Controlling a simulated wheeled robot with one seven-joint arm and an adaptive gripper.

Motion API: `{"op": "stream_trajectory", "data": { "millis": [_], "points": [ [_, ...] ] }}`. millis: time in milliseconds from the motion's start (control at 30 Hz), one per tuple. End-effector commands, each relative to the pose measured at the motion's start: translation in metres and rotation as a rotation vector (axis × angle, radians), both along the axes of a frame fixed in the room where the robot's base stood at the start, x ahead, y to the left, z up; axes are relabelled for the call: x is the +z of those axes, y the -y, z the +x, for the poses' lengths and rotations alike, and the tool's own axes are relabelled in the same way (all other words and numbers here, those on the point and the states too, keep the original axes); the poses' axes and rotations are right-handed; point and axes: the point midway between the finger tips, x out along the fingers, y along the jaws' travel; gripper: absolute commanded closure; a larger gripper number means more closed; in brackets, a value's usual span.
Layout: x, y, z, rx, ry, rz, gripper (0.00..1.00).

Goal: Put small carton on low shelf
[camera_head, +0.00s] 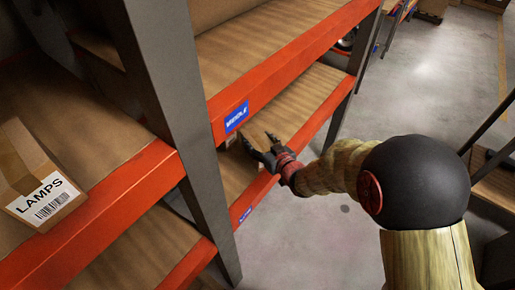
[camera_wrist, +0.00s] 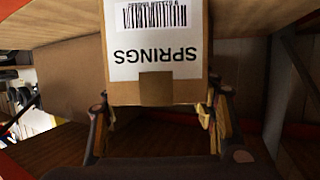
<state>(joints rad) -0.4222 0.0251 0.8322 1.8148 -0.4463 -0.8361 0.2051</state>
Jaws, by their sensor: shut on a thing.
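The small carton (camera_wrist: 205,60) is brown cardboard with a white SPRINGS label and barcode, upside down in the wrist view. My gripper (camera_wrist: 160,115) has a finger on each side of the carton and is shut on it. In the head view my gripper (camera_head: 258,145) reaches in from the right, between the upper shelf's orange beam and the low shelf. The carton is almost wholly hidden there.
An upper shelf (camera_head: 235,50) with an orange beam and blue label overhangs my gripper. A grey upright (camera_head: 175,95) stands to the left. A LAMPS carton (camera_head: 38,175) sits on the left bay's shelf. Grey floor (camera_head: 430,70) is open to the right.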

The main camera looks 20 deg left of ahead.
Motion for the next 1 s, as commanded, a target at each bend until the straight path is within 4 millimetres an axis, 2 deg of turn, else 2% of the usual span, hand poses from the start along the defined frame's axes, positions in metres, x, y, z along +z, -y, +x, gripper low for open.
{"op": "stream_trajectory", "data": {
  "millis": [267,667,700,1000],
  "points": [
    [-0.036,-0.004,0.004,-0.001,0.000,0.001,0.85],
    [-0.039,-0.004,0.004,-0.001,0.002,0.002,0.85],
    [-0.041,-0.004,0.003,-0.001,-0.001,-0.001,0.43],
    [-0.040,-0.004,0.003,0.000,-0.001,-0.001,0.26]
  ]
}}
